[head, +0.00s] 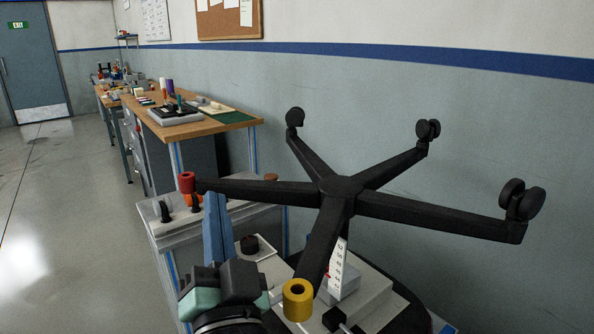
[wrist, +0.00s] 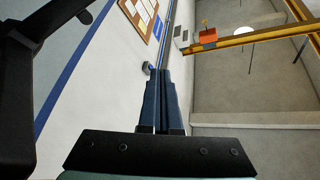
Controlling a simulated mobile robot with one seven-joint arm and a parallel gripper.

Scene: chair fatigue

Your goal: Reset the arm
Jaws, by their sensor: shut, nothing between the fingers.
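My gripper (head: 213,196) points upward in the head view, its two blue fingers shut together with nothing between them. It stands in front of the left leg of a black five-legged chair base (head: 342,188). In the wrist view the closed fingers (wrist: 163,74) point up the picture, with wall and ceiling beyond. Part of the black chair base (wrist: 14,95) fills that view's left edge. In the head view, three legs carry black casters, a red ring (head: 187,182) is at the left leg's end, and a yellow ring (head: 298,299) at the front leg's end.
A light bench (head: 162,238) with small black and orange parts stands left of my gripper. A white graduated scale (head: 338,267) stands below the chair base. Wooden workbenches (head: 190,130) line the wall behind. The floor (head: 60,200) at left is clear.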

